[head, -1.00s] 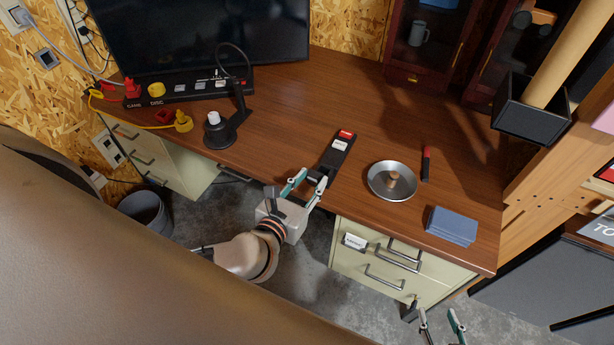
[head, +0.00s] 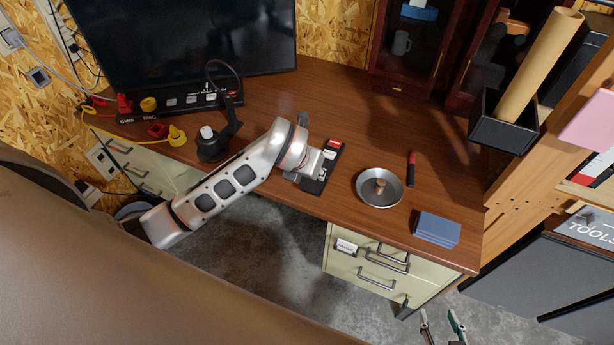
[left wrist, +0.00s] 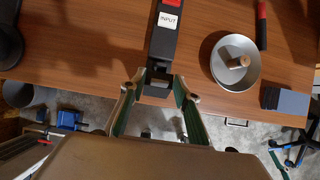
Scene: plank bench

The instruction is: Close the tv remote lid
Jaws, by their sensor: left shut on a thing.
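The tv remote (head: 332,148), black with a red patch and a white label, lies on the desk near its front edge. In the left wrist view the remote (left wrist: 163,43) has its label reading INPUT, and its dark near end reaches past the desk edge. My left gripper (left wrist: 158,82) is shut on that near end, one finger on each side. I cannot tell whether the fingers hold the lid or the body, or how far the lid stands open. In the head view my left arm hides part of the remote. My right gripper (head: 442,322) is open and empty, low in front of the drawers.
A metal dish (head: 367,197) with a wooden piece stands right of the remote. A red and black marker-like thing (head: 411,169) and blue cloths (head: 437,229) lie further right. A black lamp-like stand (head: 213,146) is at left. The desk (head: 335,101) is clear behind the remote.

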